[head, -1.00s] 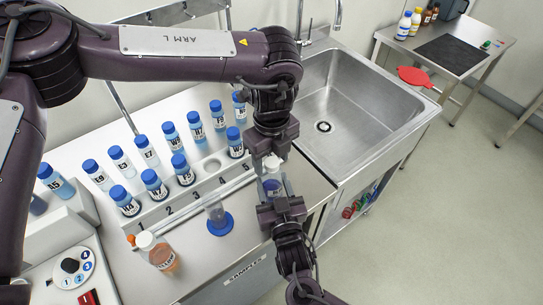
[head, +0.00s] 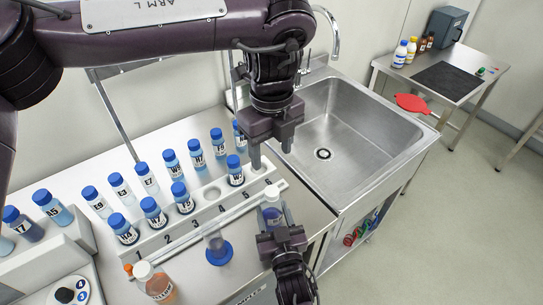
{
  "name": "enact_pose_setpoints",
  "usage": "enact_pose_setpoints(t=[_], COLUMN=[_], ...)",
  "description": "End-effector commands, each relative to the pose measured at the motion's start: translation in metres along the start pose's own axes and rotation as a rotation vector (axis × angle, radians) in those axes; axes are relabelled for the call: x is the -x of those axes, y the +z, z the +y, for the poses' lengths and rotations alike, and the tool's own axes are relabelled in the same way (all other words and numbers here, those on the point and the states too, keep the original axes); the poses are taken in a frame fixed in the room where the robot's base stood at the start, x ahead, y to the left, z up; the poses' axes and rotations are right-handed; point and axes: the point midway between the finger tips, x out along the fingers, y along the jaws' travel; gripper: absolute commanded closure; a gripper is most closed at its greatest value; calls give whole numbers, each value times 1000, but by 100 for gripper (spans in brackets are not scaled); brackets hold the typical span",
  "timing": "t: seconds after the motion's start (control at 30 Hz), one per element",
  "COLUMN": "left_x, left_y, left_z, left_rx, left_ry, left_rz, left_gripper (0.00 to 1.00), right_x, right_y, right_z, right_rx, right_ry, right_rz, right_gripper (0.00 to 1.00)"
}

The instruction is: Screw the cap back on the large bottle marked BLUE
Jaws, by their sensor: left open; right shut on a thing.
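The large bottle (head: 272,214) with blue contents stands at the right end of the bench's front edge. Its label is mostly hidden, so I cannot read it. A white cap (head: 271,193) shows on its mouth; I cannot tell how tight it sits. My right gripper (head: 281,236) is shut on the bottle from the front. My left gripper (head: 271,157) is open and empty, pointing down above and behind the cap, apart from it.
A numbered rack (head: 152,243) with several blue-capped vials stands behind. The sink (head: 345,130) lies to the right.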

Motion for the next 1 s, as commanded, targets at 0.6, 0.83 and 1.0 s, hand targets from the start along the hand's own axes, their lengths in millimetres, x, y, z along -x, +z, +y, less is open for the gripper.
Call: enact_pose_setpoints(t=[0.6,0.83,1.0], left_x=[0,-7,-16], left_y=[0,0,0], left_z=[0,0,0], left_rx=[0,0,0], left_ry=[0,0,0], left_rz=[0,0,0], left_gripper=[44,44,44], right_x=[0,17,48], right_y=[0,3,4], right_z=[0,0,0], right_rx=[0,-2,-2], right_ry=[0,0,-1], right_rz=[0,-3,-4], right_gripper=[27,27,27])
